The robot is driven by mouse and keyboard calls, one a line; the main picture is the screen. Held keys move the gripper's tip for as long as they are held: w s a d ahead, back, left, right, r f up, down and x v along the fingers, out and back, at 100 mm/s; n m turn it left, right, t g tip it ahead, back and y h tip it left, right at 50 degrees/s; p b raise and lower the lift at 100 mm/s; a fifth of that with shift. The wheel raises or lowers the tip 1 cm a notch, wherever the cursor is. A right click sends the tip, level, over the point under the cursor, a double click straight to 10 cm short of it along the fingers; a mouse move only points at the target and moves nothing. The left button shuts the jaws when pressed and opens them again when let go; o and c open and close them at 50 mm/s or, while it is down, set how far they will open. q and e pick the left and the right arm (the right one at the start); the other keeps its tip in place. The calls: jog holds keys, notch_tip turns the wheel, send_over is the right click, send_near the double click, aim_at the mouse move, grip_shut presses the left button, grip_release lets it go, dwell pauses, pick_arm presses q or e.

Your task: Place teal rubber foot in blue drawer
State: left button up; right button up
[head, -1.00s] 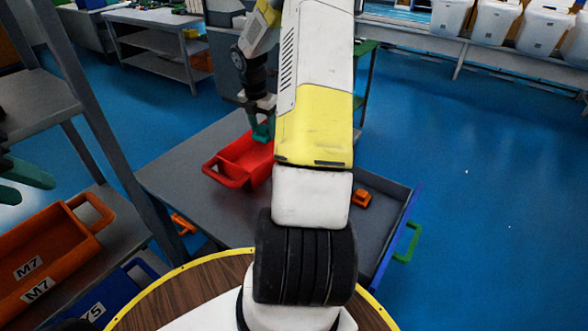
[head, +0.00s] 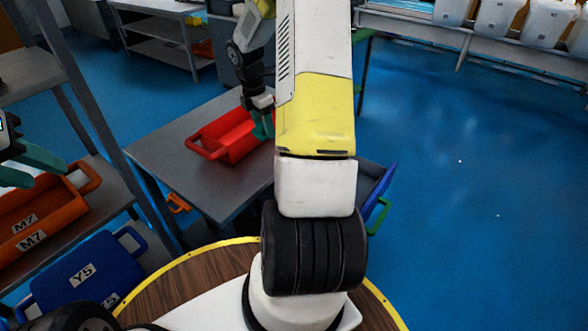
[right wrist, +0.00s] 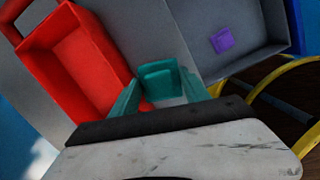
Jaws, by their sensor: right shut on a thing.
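The teal rubber foot (right wrist: 158,78) is a small block between the teal fingers of my right gripper (right wrist: 162,90), which is shut on it. In the head view my right gripper (head: 263,125) is beside the red bin's right end, partly behind my arm. The blue drawer (head: 378,182) shows only in part at the table's right side, mostly hidden by my arm. In the right wrist view the drawer's grey floor (right wrist: 200,35) lies to the right of the foot, with a purple block (right wrist: 222,40) inside. My left gripper (head: 30,168) is open and empty at the left edge.
The red bin (head: 205,140) sits on the grey table (head: 165,165). A green handle (head: 378,215) sticks out at the drawer. The blue floor on the right is clear.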

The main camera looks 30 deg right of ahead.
jog(key=s+a+f+m, duration=0.1)
jog(key=s+a+m, duration=0.1)
jog(key=a+m, duration=0.3)
jog(key=s+a+f+m+g+y, duration=0.1)
jog(key=s+a+m, duration=0.1)
jog(key=a+m, duration=0.3)
jog(key=s+a+f+m+g, duration=0.1)
jog(key=a+m, duration=0.4)
jog(key=m, duration=0.2)
jog(key=shift+s+a+f+m, duration=0.15)
jog(key=shift+s+f+m, duration=0.15)
jog(key=shift+s, duration=0.1)
jog(key=shift+s+a+f+m+y, duration=0.2)
jog(key=shift+s+a+m+y, duration=0.1)
jog(key=shift+a+m, duration=0.45)
jog(key=shift+d+r, duration=0.1)
jog(key=shift+d, duration=0.1)
